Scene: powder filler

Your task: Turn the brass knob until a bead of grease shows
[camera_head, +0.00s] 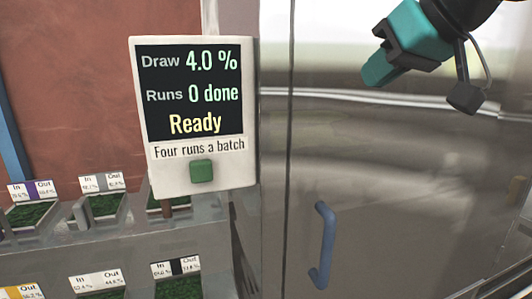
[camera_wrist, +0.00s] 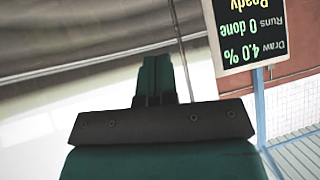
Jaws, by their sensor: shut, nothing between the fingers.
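No brass knob and no grease show in either view. My gripper (camera_head: 373,76) is at the upper right of the head view, teal and dark grey, in front of the shiny metal door and apart from it. In the wrist view, my gripper's fingers (camera_wrist: 157,78) are together with nothing between them. A white display panel (camera_head: 201,170) stands left of my gripper. Its screen (camera_head: 194,92) reads "Draw 4.0 %", "Runs 0 done" and "Ready". The label under it reads "Four runs a batch". A green button (camera_head: 201,171) is below that label. The screen also shows upside down in the wrist view (camera_wrist: 249,33).
A metal door (camera_head: 400,190) with a blue vertical handle (camera_head: 325,245) fills the right side. At lower left, a grey rack (camera_head: 60,260) holds several trays of green material with "In" and "Out" labels. A reddish wall (camera_head: 70,90) is behind. The space around my gripper looks free.

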